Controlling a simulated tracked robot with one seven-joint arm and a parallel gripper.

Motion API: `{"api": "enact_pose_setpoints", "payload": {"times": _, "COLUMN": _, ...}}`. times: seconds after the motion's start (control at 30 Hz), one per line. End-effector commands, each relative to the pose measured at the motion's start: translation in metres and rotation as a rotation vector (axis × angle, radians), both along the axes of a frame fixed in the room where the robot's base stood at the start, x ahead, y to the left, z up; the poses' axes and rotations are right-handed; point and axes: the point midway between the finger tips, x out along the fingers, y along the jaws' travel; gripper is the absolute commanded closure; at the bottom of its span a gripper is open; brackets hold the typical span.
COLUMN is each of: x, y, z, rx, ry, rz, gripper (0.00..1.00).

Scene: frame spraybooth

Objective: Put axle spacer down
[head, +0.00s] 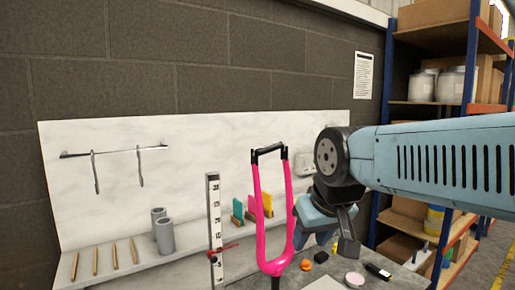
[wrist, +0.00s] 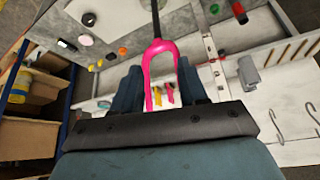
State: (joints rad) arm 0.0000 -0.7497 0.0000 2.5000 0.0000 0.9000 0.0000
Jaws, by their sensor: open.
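My gripper (head: 325,222) is right of the upright pink fork (head: 263,215) in the head view. In the wrist view its two fingers (wrist: 160,68) are spread apart with nothing clearly held between them. The pink fork (wrist: 160,47) shows beyond and between them there. A black bar (head: 268,151), which looks like the axle spacer, spans the top ends of the fork's two legs. I cannot tell its exact seating. A dark block (head: 321,257) lies on the bench below my gripper.
A ruler post (head: 214,225) with a red pointer stands left of the fork. Grey cylinders (head: 164,235) and wooden pegs (head: 95,262) stand on the left ledge. Orange knob (head: 306,265) and a pink-topped tin (head: 354,279) sit on the bench. Shelving (head: 383,110) rises at right.

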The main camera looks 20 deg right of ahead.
Motion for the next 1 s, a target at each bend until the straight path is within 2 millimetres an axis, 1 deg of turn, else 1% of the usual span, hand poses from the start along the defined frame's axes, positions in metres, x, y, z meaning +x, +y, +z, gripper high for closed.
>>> {"api": "enact_pose_setpoints", "payload": {"times": 0.27, "x": 0.000, "y": 0.000, "z": 0.000, "rx": 0.000, "ry": 0.000, "rz": 0.000, "gripper": 0.57}}
{"api": "enact_pose_setpoints", "payload": {"times": 0.3, "x": 0.000, "y": 0.000, "z": 0.000, "rx": 0.000, "ry": 0.000, "rz": 0.000, "gripper": 0.56}}
{"api": "enact_pose_setpoints", "payload": {"times": 0.37, "x": 0.000, "y": 0.000, "z": 0.000, "rx": -0.003, "ry": 0.001, "rz": 0.003, "gripper": 0.51}}
{"api": "enact_pose_setpoints", "payload": {"times": 0.4, "x": 0.001, "y": 0.000, "z": 0.002, "rx": -0.011, "ry": 0.005, "rz": 0.011, "gripper": 0.48}}
{"api": "enact_pose_setpoints", "payload": {"times": 0.47, "x": 0.004, "y": 0.000, "z": 0.004, "rx": -0.034, "ry": 0.018, "rz": 0.038, "gripper": 0.48}}
{"api": "enact_pose_setpoints", "payload": {"times": 0.57, "x": 0.012, "y": 0.003, "z": 0.010, "rx": -0.122, "ry": 0.065, "rz": 0.128, "gripper": 0.48}}
{"api": "enact_pose_setpoints", "payload": {"times": 0.67, "x": 0.027, "y": 0.004, "z": 0.022, "rx": -0.258, "ry": 0.141, "rz": 0.274, "gripper": 0.48}}
{"api": "enact_pose_setpoints", "payload": {"times": 0.77, "x": 0.046, "y": 0.004, "z": 0.037, "rx": -0.423, "ry": 0.233, "rz": 0.449, "gripper": 0.48}}
{"api": "enact_pose_setpoints", "payload": {"times": 0.87, "x": 0.068, "y": 0.006, "z": 0.053, "rx": -0.584, "ry": 0.329, "rz": 0.613, "gripper": 0.48}}
{"api": "enact_pose_setpoints", "payload": {"times": 1.0, "x": 0.102, "y": 0.015, "z": 0.078, "rx": -0.801, "ry": 0.469, "rz": 0.830, "gripper": 0.48}}
